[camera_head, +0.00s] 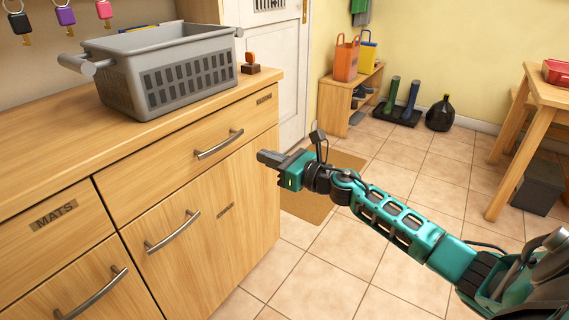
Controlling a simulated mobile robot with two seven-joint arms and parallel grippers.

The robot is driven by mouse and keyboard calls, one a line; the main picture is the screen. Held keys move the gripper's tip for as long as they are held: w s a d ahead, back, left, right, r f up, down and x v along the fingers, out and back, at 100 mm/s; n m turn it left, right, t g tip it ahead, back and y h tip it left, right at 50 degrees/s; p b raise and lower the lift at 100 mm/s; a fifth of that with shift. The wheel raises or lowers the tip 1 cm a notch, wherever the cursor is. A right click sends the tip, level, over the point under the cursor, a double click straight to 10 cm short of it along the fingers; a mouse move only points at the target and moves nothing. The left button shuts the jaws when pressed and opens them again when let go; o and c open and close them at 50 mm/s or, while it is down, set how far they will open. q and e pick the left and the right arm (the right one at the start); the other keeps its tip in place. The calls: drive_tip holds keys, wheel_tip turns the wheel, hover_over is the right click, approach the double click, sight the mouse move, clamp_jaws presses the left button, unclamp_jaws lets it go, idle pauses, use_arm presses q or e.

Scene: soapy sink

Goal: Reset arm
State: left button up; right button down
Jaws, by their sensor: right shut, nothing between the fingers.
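My right arm comes in from the lower right in teal and black. My right gripper (268,158) is shut and empty. It hangs in the air in front of the wooden cabinet (262,206), near its right front corner and below the countertop edge. I cannot tell whether it touches the cabinet. My left gripper is not in view.
A grey basket (122,92) and a small stamp (249,66) stand on the countertop (40,130). Drawer handles (219,145) stick out from the cabinet front. A wooden table (530,95) stands at the right. Tiled floor (400,180) between is mostly clear.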

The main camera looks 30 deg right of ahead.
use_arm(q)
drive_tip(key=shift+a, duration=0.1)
use_arm(e)
drive_tip(key=shift+v, duration=2)
drive_tip(key=shift+a, duration=0.1)
drive_tip(key=s+a+f+n+g+h, duration=0.25)
drive_tip(key=s+a+f+n, duration=0.75)
drive_tip(key=n, duration=0.7)
drive_tip(key=s+a+f+n+g+h, duration=0.1)
drive_tip(key=s+a+f+n+g, duration=0.2)
drive_tip(key=s+a+f+n, duration=0.85)
use_arm(q)
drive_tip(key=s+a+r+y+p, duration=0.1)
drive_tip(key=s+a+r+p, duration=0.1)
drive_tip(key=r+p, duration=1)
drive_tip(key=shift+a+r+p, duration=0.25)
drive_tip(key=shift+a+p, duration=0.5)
drive_tip(key=shift+p, duration=2.4)
use_arm(e)
drive_tip(key=s+d+r+n, duration=0.1)
drive_tip(key=d+r+n, duration=0.1)
drive_tip(key=r, duration=0.6)
drive_tip(key=d+r+n+h, duration=0.1)
drive_tip(key=d+r+n, duration=0.2)
drive_tip(key=r, duration=0.6)
drive_tip(key=shift+s+d+r, duration=0.2)
drive_tip(key=shift+s+d, duration=0.2)
drive_tip(key=shift+d, duration=0.15)
